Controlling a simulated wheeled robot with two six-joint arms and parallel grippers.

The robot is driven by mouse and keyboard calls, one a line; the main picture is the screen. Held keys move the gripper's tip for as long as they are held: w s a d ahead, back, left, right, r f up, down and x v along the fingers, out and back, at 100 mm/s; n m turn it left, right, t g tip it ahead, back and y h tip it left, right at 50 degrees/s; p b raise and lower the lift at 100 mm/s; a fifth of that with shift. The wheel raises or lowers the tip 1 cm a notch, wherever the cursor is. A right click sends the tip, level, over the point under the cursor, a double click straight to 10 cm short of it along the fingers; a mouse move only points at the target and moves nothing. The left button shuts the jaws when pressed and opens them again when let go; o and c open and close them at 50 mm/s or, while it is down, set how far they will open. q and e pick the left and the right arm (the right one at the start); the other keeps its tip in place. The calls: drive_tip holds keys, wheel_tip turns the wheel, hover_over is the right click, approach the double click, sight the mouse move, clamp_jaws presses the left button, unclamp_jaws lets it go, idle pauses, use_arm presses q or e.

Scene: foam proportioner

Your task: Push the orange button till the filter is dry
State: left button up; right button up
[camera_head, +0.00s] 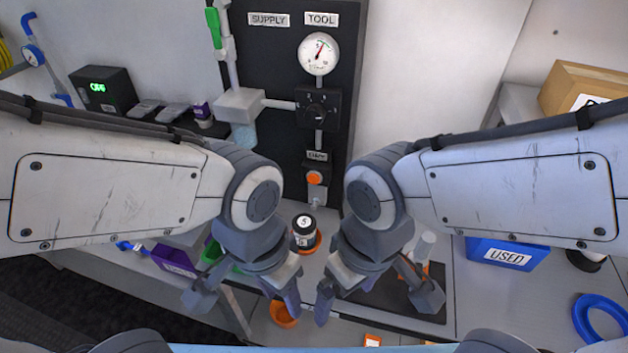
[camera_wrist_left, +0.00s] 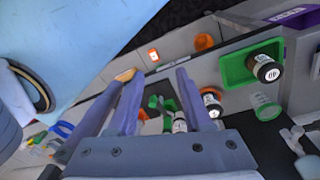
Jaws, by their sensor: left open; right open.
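The orange button (camera_head: 314,178) sits low on the black panel (camera_head: 345,80), under a small label. Nothing touches it. The filter appears to be the grey block with a clear bowl (camera_head: 243,135) at the panel's left edge; the bowl looks bluish, but its liquid level is unclear. My left gripper (camera_head: 243,300) is open and empty, below and left of the button. Its spread fingers also show in the left wrist view (camera_wrist_left: 153,75). My right gripper (camera_head: 375,300) is open, below and right of the button, with nothing visibly held.
A gauge (camera_head: 318,53) and black knob (camera_head: 318,108) are above the button. A black-capped jar marked 5 (camera_head: 304,223) stands below it, between my wrists. A green tray (camera_wrist_left: 250,64) shows in the left wrist view.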

use_arm(q)
clamp_jaws()
idle(1.6)
